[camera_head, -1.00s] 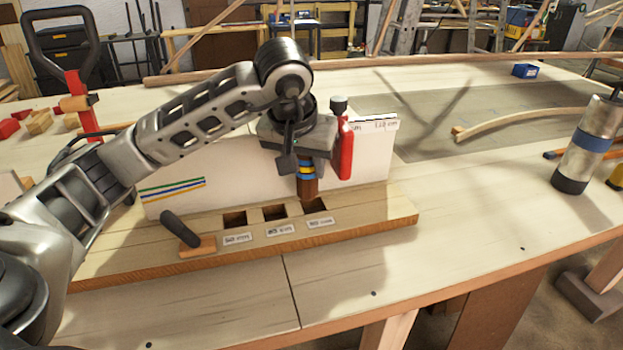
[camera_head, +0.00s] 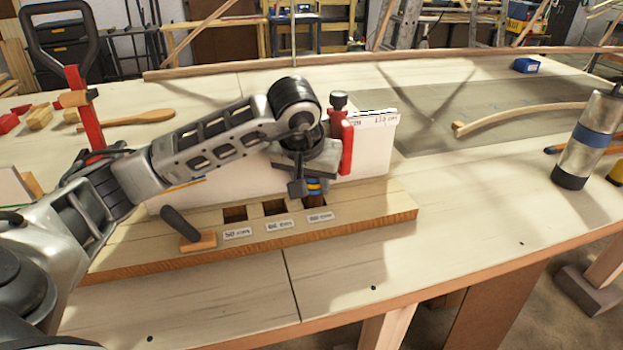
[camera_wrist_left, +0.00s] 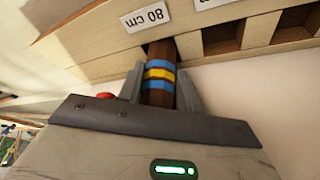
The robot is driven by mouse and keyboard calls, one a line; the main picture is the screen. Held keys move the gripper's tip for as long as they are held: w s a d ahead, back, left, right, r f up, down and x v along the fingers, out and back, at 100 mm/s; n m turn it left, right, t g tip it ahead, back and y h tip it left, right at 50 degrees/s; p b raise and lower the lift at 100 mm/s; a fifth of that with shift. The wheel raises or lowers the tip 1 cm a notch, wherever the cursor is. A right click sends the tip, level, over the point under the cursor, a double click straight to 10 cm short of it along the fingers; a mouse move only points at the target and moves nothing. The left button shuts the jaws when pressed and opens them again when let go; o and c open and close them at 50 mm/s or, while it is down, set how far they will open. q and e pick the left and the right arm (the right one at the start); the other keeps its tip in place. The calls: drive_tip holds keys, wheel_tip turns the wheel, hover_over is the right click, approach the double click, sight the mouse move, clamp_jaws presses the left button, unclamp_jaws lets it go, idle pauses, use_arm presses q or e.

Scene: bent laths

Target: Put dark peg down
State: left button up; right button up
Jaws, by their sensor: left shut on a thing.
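The dark peg (camera_head: 316,201) is dark brown wood with blue and yellow bands. It also shows in the left wrist view (camera_wrist_left: 158,88). My left gripper (camera_head: 313,187) is shut on its banded part, above the right-hand hole of the wooden hole board (camera_head: 370,221). The peg's lower end appears to be inside that hole, beside the "80 cm" label (camera_wrist_left: 145,17); how deep it sits is hidden. The other two square holes, the left one (camera_head: 235,214) and the middle one (camera_head: 274,208), look empty. My right gripper is not in view.
A white panel (camera_head: 375,155) stands behind the holes, with a red clamp (camera_head: 346,148) on it. A dark handle on a small wooden block (camera_head: 198,243) sits at the board's left. A metal flask (camera_head: 588,140) stands far right. The table front is clear.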

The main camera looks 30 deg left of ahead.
use_arm(q)
drive_tip(key=o, duration=0.8)
drive_tip(key=shift+r, duration=0.1)
drive_tip(key=shift+r+p, duration=0.25)
drive_tip(key=shift+p, duration=0.15)
drive_tip(key=v, duration=1.2)
